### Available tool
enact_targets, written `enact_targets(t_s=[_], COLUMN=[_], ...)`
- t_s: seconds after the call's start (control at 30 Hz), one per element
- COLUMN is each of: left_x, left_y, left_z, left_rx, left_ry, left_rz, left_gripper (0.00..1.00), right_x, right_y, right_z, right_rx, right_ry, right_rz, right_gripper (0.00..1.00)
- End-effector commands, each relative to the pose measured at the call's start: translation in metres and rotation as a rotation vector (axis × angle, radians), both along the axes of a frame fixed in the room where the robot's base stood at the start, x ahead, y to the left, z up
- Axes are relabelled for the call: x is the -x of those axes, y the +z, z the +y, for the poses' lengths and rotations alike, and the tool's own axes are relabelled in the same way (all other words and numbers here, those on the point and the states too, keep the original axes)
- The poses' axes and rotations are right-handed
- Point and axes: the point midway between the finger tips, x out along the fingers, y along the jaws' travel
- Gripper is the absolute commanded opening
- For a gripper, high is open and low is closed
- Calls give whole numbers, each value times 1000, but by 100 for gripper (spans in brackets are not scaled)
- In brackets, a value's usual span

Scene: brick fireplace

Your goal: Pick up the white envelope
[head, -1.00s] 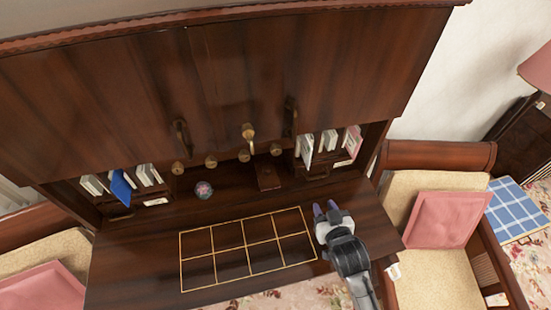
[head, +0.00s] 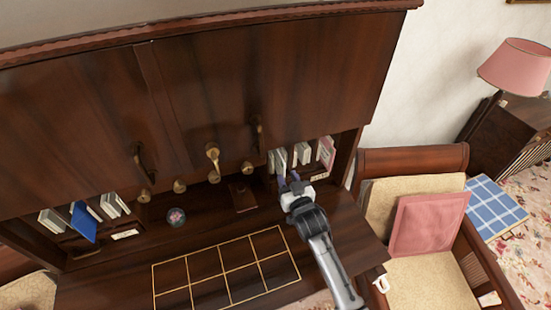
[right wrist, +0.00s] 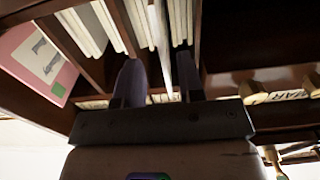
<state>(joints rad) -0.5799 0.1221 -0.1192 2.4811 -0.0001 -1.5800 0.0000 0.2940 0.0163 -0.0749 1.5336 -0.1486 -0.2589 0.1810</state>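Several white envelopes stand upright in the right-hand slots of the desk; one white envelope (head: 281,161) sticks out further than its neighbours. My right gripper (head: 289,181) is at the front of these slots, fingers pointing in. In the right wrist view its two fingers (right wrist: 160,82) are apart, with a protruding white envelope (right wrist: 163,35) reaching into the gap between them. I cannot tell whether either finger touches it. My left gripper is in neither view.
Wooden dividers and a pink card (head: 326,152) stand close to the right gripper. A blue item (head: 83,222) and more white envelopes fill the left slots. A round paperweight (head: 176,217) and a small dark box (head: 243,195) sit on the desk.

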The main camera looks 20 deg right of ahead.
Motion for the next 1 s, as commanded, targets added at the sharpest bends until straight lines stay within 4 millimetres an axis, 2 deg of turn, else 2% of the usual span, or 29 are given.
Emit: enact_targets(t_s=[0.4,0.8,1.0], left_x=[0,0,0], left_y=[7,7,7], left_z=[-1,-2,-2], left_rx=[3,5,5], left_ry=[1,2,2], left_rz=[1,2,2], left_gripper=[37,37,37], right_x=[-43,-51,-51], right_y=[3,3,3], right_z=[6,6,6], right_rx=[-1,0,0], right_ry=[0,0,0], right_rz=[1,0,0], right_gripper=[35,35,18])
